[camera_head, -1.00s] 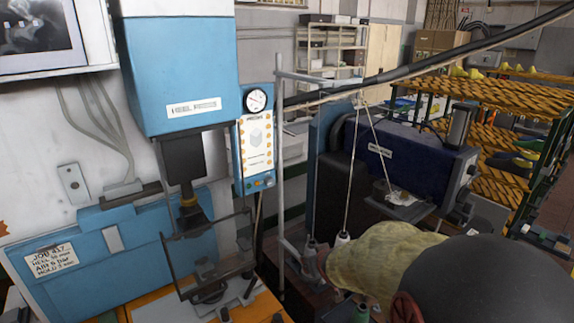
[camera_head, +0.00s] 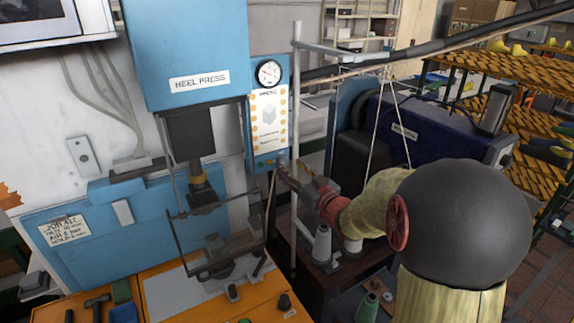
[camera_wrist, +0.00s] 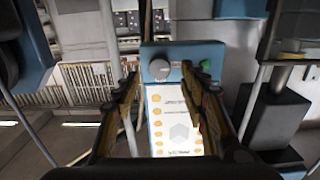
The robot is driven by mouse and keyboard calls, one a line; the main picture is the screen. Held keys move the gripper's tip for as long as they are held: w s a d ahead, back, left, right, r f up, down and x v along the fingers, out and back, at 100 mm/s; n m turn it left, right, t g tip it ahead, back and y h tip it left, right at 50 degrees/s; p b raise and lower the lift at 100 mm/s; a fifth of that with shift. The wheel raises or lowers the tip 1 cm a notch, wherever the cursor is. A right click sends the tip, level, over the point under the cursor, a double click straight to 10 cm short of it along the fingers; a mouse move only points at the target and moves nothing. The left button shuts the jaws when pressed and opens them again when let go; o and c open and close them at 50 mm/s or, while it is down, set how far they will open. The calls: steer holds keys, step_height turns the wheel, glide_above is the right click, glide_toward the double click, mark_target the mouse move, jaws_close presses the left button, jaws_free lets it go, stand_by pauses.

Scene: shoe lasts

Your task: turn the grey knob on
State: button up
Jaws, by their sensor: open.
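The grey knob (camera_wrist: 159,69) is round with a pale pointer mark. It sits on the blue control panel (camera_wrist: 181,50), close to a small green button (camera_wrist: 206,66). In the wrist view my gripper (camera_wrist: 160,82) is open, with one finger on each side of the knob in the picture. No contact shows, and the remaining gap in depth is unclear. In the head view my gripper (camera_head: 284,168) is at the lower edge of the panel (camera_head: 253,140), below the gauge (camera_head: 269,73). The knob is too small there to make out clearly.
The heel press (camera_head: 185,60) stands left of the panel, with a clear guard (camera_head: 215,240) below its ram. A grey upright pole (camera_head: 296,120) stands just right of the panel. Thread cones (camera_head: 322,248) stand under my arm. A blue machine (camera_head: 430,140) is behind.

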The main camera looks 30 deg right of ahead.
mark_target(284, 162)
steer(key=shift+w, duration=1.7)
steer(key=shift+c, duration=0.6)
jaws_close()
